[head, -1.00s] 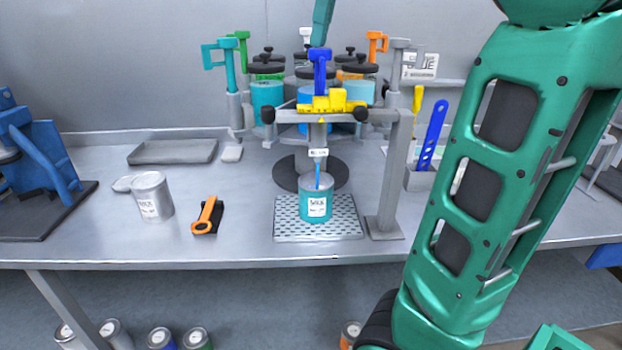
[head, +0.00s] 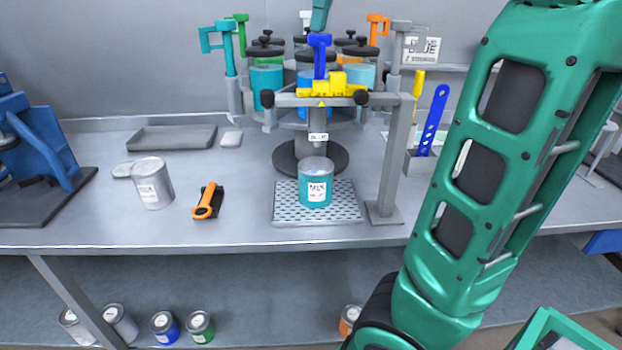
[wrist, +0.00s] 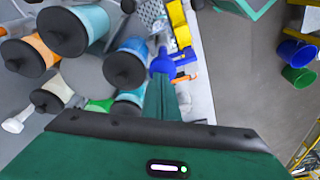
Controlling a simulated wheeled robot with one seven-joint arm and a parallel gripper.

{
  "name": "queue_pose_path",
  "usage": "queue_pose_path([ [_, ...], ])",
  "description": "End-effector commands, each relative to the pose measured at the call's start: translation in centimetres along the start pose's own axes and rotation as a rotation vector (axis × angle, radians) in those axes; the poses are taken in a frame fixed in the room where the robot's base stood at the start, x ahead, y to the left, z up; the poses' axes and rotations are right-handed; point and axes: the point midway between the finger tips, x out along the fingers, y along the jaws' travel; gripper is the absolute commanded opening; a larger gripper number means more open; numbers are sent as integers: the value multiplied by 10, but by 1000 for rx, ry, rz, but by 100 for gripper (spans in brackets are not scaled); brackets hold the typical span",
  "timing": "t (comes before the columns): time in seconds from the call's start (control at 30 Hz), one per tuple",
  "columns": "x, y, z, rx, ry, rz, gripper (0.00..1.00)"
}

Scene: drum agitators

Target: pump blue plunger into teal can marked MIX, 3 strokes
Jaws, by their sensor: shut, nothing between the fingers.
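The teal can marked MIX (head: 316,190) stands upright on the perforated plate, under the nozzle with the BLUE tag (head: 318,137). No stream shows between nozzle and can. The blue plunger (head: 320,55) rises behind the yellow block on the crossbar, above the nozzle. In the wrist view its blue top (wrist: 162,65) lies just past my fingertips. My gripper (head: 319,20) is shut and empty at the top edge of the head view, right at the plunger's top. It also shows in the wrist view (wrist: 160,88). Whether it touches the plunger I cannot tell.
Other canisters with teal (head: 222,42), green and orange (head: 377,28) plungers stand around the carousel. A grey post (head: 393,160) is right of the can. A sign reading BLUE (head: 421,48) is behind.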

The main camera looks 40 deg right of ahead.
Motion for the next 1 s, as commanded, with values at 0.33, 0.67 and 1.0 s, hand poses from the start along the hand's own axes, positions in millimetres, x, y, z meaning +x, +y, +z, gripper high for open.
queue_pose_path([
  [0.33,-20,0,-5,0,0,1,0],
  [0.67,-27,0,-6,0,0,0,0],
  [1.0,-27,0,-5,0,0,0,0],
])
